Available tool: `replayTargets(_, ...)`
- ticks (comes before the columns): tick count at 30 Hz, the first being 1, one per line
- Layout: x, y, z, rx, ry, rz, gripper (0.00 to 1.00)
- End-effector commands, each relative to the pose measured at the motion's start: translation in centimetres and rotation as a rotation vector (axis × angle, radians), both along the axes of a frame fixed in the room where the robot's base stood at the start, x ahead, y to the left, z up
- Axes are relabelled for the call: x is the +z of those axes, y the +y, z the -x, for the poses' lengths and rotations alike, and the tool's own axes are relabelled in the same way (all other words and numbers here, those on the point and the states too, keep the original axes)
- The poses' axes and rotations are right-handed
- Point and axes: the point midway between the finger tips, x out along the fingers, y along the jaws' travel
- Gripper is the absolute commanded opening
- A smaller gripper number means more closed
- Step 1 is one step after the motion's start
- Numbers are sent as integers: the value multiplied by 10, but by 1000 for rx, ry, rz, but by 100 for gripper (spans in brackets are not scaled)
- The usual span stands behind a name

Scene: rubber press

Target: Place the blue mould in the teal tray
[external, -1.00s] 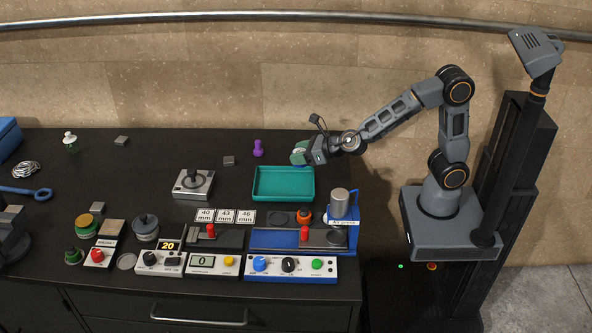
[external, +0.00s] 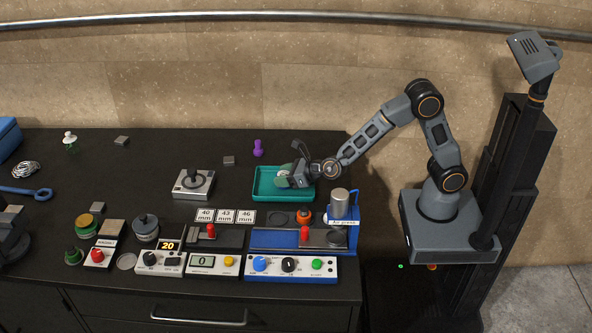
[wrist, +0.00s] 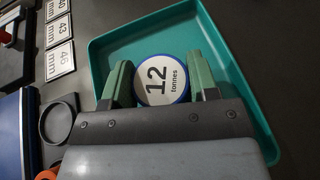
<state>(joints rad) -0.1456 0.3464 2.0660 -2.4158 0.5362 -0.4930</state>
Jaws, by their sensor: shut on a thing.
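The teal tray (external: 263,192) lies on the black bench, and its inside fills much of the wrist view (wrist: 212,38). My gripper (external: 285,176) is over the tray. In the wrist view its green fingers (wrist: 160,75) are shut on the blue mould (wrist: 162,80), a round piece with a blue rim and a white top marked "12 tonnes". The mould is inside the tray's outline. I cannot tell whether it touches the tray floor. In the external view my gripper mostly hides it.
The blue air press (external: 340,215) stands just in front and to the right of the tray. Number cards (external: 226,216) lie in front of it. A joystick box (external: 193,184) is to the left, and a purple piece (external: 258,148) stands behind. The rest of the tray is empty.

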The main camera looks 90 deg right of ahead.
Motion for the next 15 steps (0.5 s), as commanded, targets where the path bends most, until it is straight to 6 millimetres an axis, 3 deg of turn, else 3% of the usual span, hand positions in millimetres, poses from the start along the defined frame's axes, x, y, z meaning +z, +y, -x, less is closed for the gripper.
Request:
replayTargets(10,-3,0,0,0,-2,0,24)
replayTargets(11,-4,0,0,0,0,-1,55)
replayTargets(15,-2,0,0,0,0,0,68)
